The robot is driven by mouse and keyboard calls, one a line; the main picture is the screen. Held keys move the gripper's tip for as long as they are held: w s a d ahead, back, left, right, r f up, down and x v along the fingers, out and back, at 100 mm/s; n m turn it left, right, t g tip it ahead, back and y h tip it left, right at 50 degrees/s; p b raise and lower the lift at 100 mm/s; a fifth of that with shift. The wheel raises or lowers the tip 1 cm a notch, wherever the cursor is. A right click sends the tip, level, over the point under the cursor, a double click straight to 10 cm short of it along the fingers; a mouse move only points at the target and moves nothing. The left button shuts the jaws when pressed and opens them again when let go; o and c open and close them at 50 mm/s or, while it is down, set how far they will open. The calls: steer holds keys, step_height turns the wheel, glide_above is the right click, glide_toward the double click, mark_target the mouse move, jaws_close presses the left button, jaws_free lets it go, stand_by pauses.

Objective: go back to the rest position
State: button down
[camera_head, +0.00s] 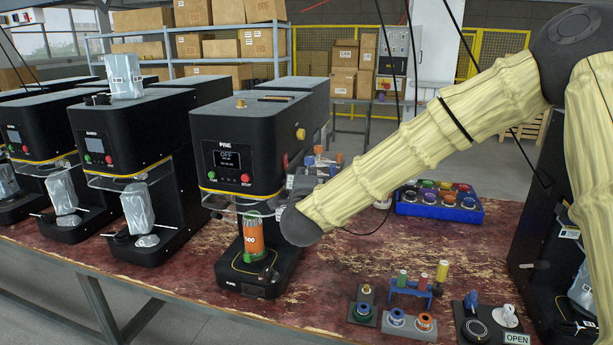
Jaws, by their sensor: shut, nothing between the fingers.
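My arm in its pale yellow sleeve reaches in from the right. Its dark grey wrist end (303,225) is low, just right of an orange can (252,238) in the picture. My gripper's fingers do not show; the wrist and the machine hide that spot. The can stands upright with green at its top and base, on the plate of the black seamer (238,140) marked PINE. The seamer's screen reads OFF. I cannot tell whether the wrist touches the can or the seamer.
More black seamers (130,130) with silver pouches stand left. A blue tray (438,205) of coloured parts lies behind my arm. Small fixtures (410,290) and a control block (486,322) with an OPEN label sit front right. Another black machine (555,240) is at the right edge. Red tabletop (330,280) is bare between.

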steer(key=s+d+f+n+g+y, duration=0.1)
steer(key=s+f+n+g, duration=0.4)
steer(key=f, duration=0.8)
steer(key=s+d+f+n+y, duration=0.1)
steer(key=s+f+n, duration=0.1)
steer(key=s+f, duration=0.8)
steer(key=s+d+f+n+g+y, duration=0.1)
steer(key=s+d+f+n+g, duration=0.2)
steer(key=f, duration=1.3)
steer(key=s+d+f+n+g, duration=0.2)
steer(key=s+f+n+g, duration=0.1)
steer(key=s+f, duration=0.5)
steer(key=s+d+f+n+g, duration=0.25)
steer(key=s+f, duration=0.35)
steer(key=s, duration=0.4)
steer(key=s+d+f+n+g, duration=0.2)
steer(key=s+d, duration=0.1)
steer(key=s, duration=0.6)
steer(key=s+d+f+n+g, duration=0.2)
steer(key=s+d, duration=0.1)
steer(key=s, duration=0.6)
steer(key=shift+s+d+f+h, duration=0.2)
steer(key=shift+s+d+h, duration=0.1)
steer(key=shift+d+h, duration=0.1)
